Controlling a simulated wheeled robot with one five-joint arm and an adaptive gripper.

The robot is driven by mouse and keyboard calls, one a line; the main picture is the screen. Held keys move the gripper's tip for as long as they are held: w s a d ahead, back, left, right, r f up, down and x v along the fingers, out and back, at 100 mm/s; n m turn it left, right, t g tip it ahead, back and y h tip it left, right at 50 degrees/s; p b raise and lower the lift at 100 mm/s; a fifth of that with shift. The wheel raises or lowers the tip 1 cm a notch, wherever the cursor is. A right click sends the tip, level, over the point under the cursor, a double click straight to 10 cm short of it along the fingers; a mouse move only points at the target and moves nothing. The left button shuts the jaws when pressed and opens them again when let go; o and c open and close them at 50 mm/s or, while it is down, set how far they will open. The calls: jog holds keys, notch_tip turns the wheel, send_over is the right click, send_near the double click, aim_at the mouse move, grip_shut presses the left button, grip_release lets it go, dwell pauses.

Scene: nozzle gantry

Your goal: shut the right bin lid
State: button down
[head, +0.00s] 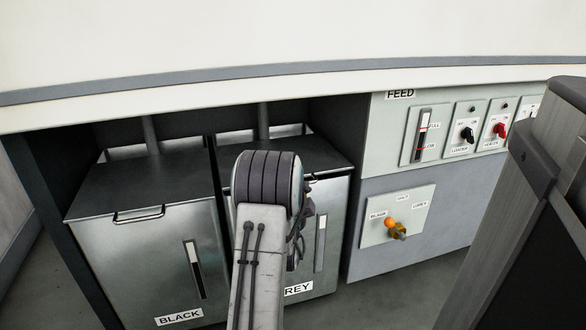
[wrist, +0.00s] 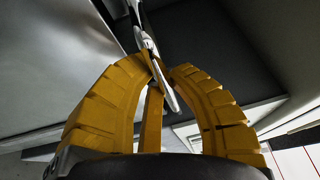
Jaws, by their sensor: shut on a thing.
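The right bin (head: 341,225), with a label ending in REY, stands under the counter. Its dark lid (head: 325,157) looks down flat on the bin in the head view, though my arm covers much of it. In the wrist view my gripper's yellow fingers (wrist: 160,72) are closed on a thin silver bar (wrist: 146,42), which looks like the lid handle. A dark panel (wrist: 205,50) and a grey metal panel (wrist: 60,60) lie beyond the fingers. In the head view my fingertips are hidden behind my arm.
The left bin (head: 150,260), labelled BLACK, stands beside it with its lid (head: 135,183) down. The FEED panel (head: 385,150) with switches is to the right. A grey post-like thing (head: 520,210) blocks the far right. The counter edge (head: 200,98) overhangs the bins.

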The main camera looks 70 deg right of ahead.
jog(key=shift+a+f, duration=0.1)
jog(key=shift+f, duration=1.45)
jog(key=c, duration=1.4)
grip_release()
jog(key=shift+w, duration=0.1)
jog(key=v, duration=0.7)
jog(key=shift+a, duration=0.25)
